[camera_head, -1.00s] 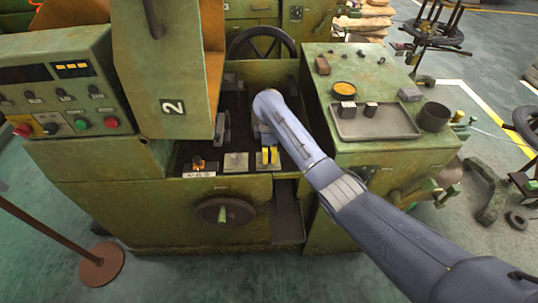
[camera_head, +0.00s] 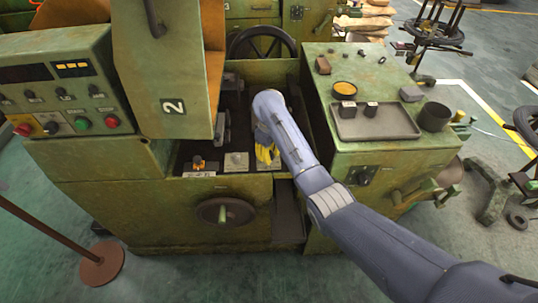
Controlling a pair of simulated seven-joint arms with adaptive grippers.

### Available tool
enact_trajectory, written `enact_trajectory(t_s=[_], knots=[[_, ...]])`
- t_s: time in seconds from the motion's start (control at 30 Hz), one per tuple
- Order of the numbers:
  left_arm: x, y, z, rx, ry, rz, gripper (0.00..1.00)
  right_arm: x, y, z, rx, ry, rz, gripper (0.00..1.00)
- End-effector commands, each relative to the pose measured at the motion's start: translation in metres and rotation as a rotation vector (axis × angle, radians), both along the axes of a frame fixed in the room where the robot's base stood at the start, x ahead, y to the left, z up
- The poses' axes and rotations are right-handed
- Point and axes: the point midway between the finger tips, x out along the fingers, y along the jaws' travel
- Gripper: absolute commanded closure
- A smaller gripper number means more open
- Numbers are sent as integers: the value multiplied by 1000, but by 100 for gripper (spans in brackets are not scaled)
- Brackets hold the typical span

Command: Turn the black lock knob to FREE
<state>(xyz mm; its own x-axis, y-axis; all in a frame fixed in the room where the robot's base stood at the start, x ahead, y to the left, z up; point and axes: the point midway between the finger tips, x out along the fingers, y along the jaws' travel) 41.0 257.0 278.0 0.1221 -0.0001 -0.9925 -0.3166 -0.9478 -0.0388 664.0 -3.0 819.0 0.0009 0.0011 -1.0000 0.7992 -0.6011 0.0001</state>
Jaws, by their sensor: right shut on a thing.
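My right arm comes in from the lower right and reaches down into the front recess of the green machine (camera_head: 150,210). My right gripper (camera_head: 267,153), with yellow fingers, is low over the rightmost small plate at the recess's front edge. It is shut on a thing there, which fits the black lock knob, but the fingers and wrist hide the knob. No FREE mark can be read. My left gripper is not in view.
A pale plate (camera_head: 236,161) and an orange knob (camera_head: 198,163) sit just left of the gripper. A dark handwheel (camera_head: 225,211) is on the front face. A grey tray (camera_head: 375,122) and dark cup (camera_head: 434,116) stand on the right-hand top. A tall green cover rises at left.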

Motion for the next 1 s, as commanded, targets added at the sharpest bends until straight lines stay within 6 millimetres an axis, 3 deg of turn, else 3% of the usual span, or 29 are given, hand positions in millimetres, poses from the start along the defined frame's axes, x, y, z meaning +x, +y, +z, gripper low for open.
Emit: enact_trajectory(t_s=[0.3,0.8,0.83,1.0], knots=[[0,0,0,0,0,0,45,-2,-4,-3,-10,5,-92,100],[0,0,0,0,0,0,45,-2,-4,-4,-11,7,-103,100],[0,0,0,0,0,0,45,-2,-4,-4,-11,7,-103,71],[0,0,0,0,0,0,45,-2,-3,-3,-8,5,-103,51]])
